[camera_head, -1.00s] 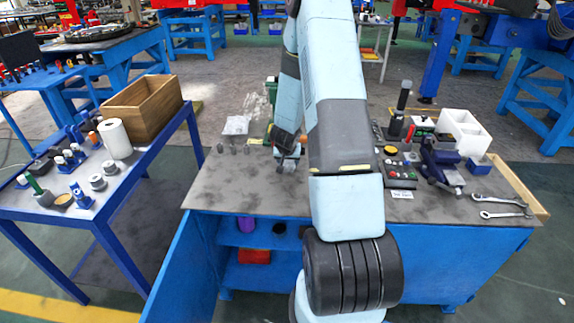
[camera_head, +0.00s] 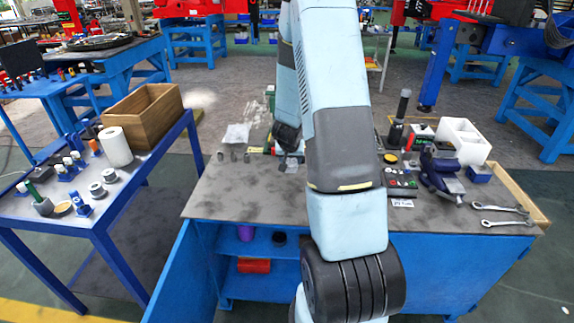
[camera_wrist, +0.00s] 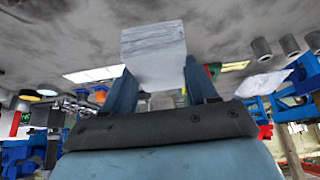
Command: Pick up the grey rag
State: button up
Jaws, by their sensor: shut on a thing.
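The grey rag (camera_wrist: 153,48) is a pale grey, folded block of cloth in the wrist view. It sits between the two dark blue fingers of my gripper (camera_wrist: 158,68), which are shut on it. Its far end sticks out past the fingertips. In the head view my gripper (camera_head: 288,158) is over the back middle of the workbench, partly hidden by my arm, and the rag shows there only as a small grey patch. I cannot tell how far the rag is above the benchtop.
The grey benchtop (camera_head: 240,195) is clear at front left. Small metal cylinders (camera_head: 233,157) and a clear bag (camera_head: 236,134) lie left of my gripper. A blue vise (camera_head: 440,172), white bin (camera_head: 462,140) and wrenches (camera_head: 502,215) are right. A side table holds a wooden box (camera_head: 143,122).

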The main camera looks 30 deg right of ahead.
jog(key=s+a+r, duration=0.2)
jog(key=s+r, duration=0.4)
jog(key=s, duration=0.4)
jog(key=shift+s, duration=0.3)
jog(key=shift+a, duration=0.1)
